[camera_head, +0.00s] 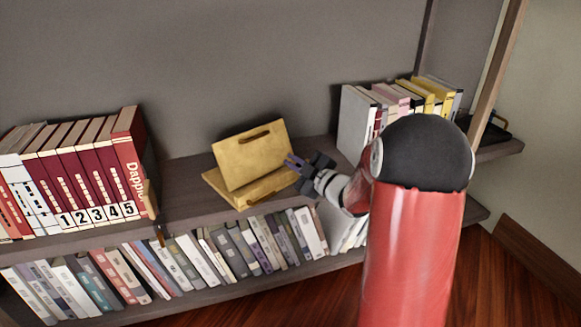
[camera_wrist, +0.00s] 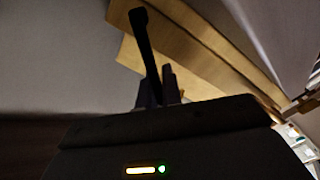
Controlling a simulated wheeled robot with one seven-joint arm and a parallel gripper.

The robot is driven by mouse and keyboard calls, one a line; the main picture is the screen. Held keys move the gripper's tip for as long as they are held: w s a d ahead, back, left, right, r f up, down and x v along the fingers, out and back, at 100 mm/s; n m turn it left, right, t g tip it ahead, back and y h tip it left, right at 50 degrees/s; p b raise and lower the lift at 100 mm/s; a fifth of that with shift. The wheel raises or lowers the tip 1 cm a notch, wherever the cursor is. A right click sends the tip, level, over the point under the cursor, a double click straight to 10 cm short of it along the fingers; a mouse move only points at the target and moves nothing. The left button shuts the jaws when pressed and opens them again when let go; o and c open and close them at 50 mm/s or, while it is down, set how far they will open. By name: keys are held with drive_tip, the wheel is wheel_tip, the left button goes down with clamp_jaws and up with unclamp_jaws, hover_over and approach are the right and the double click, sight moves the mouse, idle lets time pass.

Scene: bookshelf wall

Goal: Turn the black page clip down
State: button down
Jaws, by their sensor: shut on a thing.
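A yellow wooden book stand (camera_head: 249,158) with a slot near its top edge stands on the upper shelf, its back panel leaning upright over a flat base. My gripper (camera_head: 294,163) reaches in from the right and is at the right edge of the panel. In the wrist view, the black page clip (camera_wrist: 147,48) is a thin dark bar with a rounded end, sticking up in front of the wooden stand (camera_wrist: 200,60). My gripper (camera_wrist: 160,90) is shut on its lower part. I cannot make out the clip in the head view.
Red numbered books (camera_head: 88,172) stand on the upper shelf at the left. White and yellow books (camera_head: 400,100) stand to the right, behind my arm. Many books (camera_head: 220,250) fill the lower shelf. The shelf between the red books and the stand is clear.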

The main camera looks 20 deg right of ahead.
drive_tip(key=c, duration=1.6)
unclamp_jaws()
drive_tip(key=shift+o, duration=0.2)
drive_tip(key=v, duration=0.8)
